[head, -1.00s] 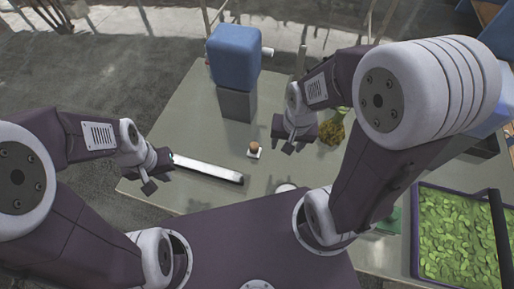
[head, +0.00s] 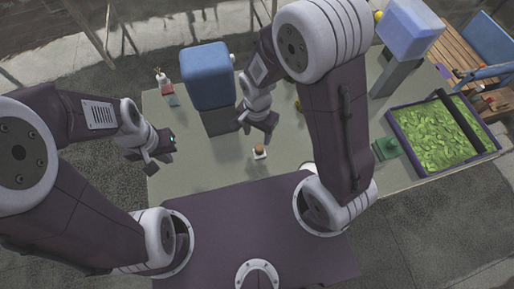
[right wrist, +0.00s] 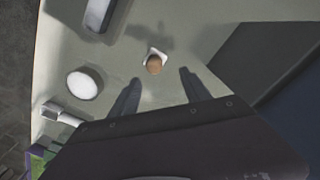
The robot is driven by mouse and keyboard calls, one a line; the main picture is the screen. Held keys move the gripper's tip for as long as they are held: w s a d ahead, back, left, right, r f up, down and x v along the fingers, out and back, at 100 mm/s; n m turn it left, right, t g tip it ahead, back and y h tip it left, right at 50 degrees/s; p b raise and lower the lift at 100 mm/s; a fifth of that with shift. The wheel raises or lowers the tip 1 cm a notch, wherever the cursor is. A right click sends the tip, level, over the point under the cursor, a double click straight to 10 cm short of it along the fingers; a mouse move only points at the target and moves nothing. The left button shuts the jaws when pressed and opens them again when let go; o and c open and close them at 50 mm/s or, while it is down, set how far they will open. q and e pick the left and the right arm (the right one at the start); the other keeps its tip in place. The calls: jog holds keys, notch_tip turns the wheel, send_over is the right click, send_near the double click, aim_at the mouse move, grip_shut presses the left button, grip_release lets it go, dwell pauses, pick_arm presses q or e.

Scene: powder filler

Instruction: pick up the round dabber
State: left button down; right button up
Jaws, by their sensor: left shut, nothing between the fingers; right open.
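The round dabber (head: 260,152) shows as a small brown round knob on a white square base, standing on the grey-green table top. It also shows in the right wrist view (right wrist: 154,65). My right gripper (head: 258,127) is open and empty above the table, just behind the dabber in the head view. In the right wrist view its two fingers (right wrist: 160,92) are spread, with the dabber ahead of the gap between them, apart from both. My left gripper (head: 152,157) is shut and empty over the table's left side.
A blue box-shaped machine (head: 208,78) stands behind the dabber. A white round disc (right wrist: 83,85) and a long bar (right wrist: 98,14) lie near it. A tray of green leaves (head: 400,125) and a green block (head: 387,148) are at the right. A bottle (head: 164,83) stands back left.

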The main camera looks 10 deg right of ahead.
aim_at(260, 147)
jog(key=shift+s+d+f, duration=0.35)
jog(key=shift+d+f, duration=0.35)
jog(key=shift+w+a+f, duration=0.1)
jog(key=shift+a+f, duration=0.05)
jog(key=shift+f, duration=0.4)
jog(key=shift+a+f, duration=0.1)
jog(key=shift+f, duration=0.45)
jog(key=shift+w+a+f, duration=0.15)
jog(key=shift+a, duration=0.1)
jog(key=shift+a+f, duration=0.1)
jog(key=shift+f, duration=0.1)
jog(key=f, duration=0.1)
jog(key=f+p, duration=0.1)
jog(key=s+f, duration=0.1)
jog(key=f, duration=0.1)
jog(key=shift+d, duration=0.35)
jog(key=shift+f, duration=0.35)
jog(key=shift+w+a, duration=0.15)
pick_arm(q)
jog(key=shift+s+d+r, duration=0.15)
jog(key=shift+d+r, duration=0.25)
jog(key=shift+r, duration=0.35)
pick_arm(e)
grip_shut()
